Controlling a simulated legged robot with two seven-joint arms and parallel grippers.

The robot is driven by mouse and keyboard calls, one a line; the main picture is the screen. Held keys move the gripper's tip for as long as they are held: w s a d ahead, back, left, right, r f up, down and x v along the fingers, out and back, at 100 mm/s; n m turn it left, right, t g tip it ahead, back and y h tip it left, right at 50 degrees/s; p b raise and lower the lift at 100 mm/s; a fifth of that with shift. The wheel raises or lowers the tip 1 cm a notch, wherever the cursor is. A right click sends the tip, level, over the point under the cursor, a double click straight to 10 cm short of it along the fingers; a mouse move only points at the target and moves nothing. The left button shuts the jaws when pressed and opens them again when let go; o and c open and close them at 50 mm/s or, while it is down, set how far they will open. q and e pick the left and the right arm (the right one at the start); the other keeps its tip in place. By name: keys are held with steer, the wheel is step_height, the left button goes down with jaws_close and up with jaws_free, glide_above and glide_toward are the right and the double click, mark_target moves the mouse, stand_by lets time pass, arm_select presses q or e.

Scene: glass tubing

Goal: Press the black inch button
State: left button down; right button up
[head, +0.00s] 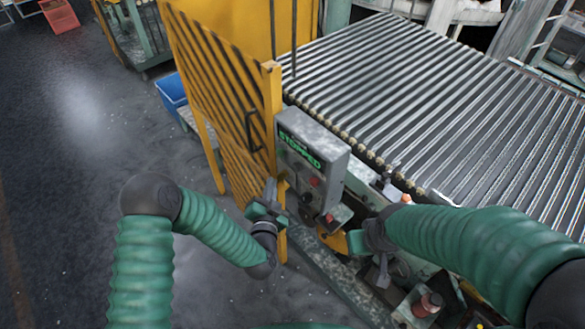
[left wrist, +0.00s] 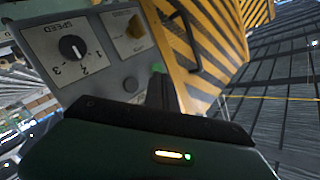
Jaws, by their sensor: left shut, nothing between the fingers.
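The grey control box (head: 320,142) stands at the conveyor's near left corner, with a green lit "STOPPED" display (head: 300,152) and a red button (head: 315,182) below it. In the left wrist view its panel (left wrist: 105,60) shows a SPEED dial (left wrist: 72,47), an amber knob (left wrist: 135,28), a green button (left wrist: 157,67) and a small dark round button (left wrist: 131,84) with no readable label. My left gripper (head: 270,193) is shut and empty, beside the panel's lower left. Its dark finger shows close to the green and dark buttons; contact cannot be told. My right gripper (head: 383,275) hangs right of the box.
The roller conveyor (head: 420,100) fills the upper right. A blue bin (head: 171,91) sits behind the gate. The floor (head: 75,180) at the left is open.

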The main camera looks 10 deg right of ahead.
mark_target(297, 166)
arm_select(q)
steer(key=shift+w+d+b, duration=0.2)
steer(key=shift+w+d, duration=0.55)
steer(key=shift+d, duration=0.3)
steer(key=shift+w+d+b, duration=0.2)
steer(key=shift+w+d, duration=0.55)
steer(key=shift+d, duration=0.25)
arm_select(e)
steer(key=shift+w+d+f, duration=0.1)
steer(key=shift+f, duration=0.4)
arm_select(q)
steer(key=shift+d, duration=0.35)
arm_select(e)
steer(key=shift+d, duration=0.45)
arm_select(q)
steer(key=shift+a, duration=0.25)
arm_select(e)
steer(key=shift+a, duration=0.3)
arm_select(q)
steer(key=shift+d, duration=0.15)
arm_select(e)
steer(key=shift+d, duration=0.15)
steer(key=shift+f, duration=0.1)
arm_select(q)
steer(key=shift+w+d, duration=0.15)
steer(key=shift+d, duration=0.05)
